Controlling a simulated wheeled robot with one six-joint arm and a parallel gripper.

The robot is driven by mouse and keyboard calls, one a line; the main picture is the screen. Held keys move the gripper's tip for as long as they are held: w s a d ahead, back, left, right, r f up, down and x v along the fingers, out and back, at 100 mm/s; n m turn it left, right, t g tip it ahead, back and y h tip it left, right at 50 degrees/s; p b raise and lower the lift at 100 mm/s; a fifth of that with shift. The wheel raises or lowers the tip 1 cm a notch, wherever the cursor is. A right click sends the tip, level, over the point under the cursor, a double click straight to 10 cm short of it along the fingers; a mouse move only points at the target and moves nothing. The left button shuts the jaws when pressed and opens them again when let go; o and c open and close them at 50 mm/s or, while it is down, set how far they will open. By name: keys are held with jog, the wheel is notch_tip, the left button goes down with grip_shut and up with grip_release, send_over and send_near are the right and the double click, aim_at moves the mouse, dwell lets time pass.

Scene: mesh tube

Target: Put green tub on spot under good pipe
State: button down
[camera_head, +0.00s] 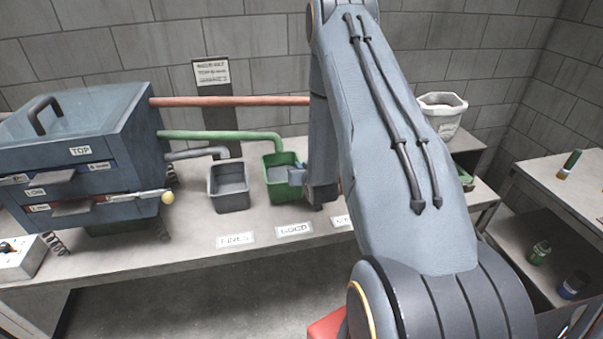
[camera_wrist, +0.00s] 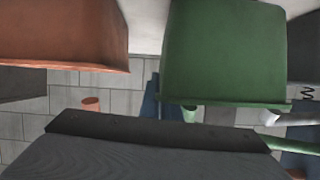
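The green tub (camera_head: 291,192) stands upright on the bench behind the label reading GOOD (camera_head: 294,230). The downturned end of the green pipe (camera_head: 240,135) is just above its back part. My gripper (camera_head: 299,177) is at the tub's right wall, with a blue finger showing over the rim; whether it is closed on the wall is unclear. In the wrist view, which looks upside down, the green tub (camera_wrist: 225,50) fills the upper right, and the green pipe's mouth (camera_wrist: 190,115) shows by its rim.
A grey tub (camera_head: 230,190) stands left of the green one, under a grey pipe, behind the FINES label (camera_head: 235,240). An orange tub (camera_wrist: 60,35) shows in the wrist view. A blue machine (camera_head: 85,150) fills the bench's left. My arm hides the bench's right part.

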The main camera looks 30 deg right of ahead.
jog(key=shift+w+d, duration=0.2)
jog(key=shift+w, duration=0.45)
jog(key=shift+w+f+b, duration=0.1)
jog(key=shift+f+b, duration=0.05)
jog(key=shift+b, duration=0.2)
jog(key=shift+f+b, duration=0.5)
jog(key=shift+f, duration=0.3)
jog(key=c, duration=2.4)
grip_release()
jog(key=shift+c, duration=0.2)
jog(key=o, duration=0.5)
jog(key=shift+f, duration=0.1)
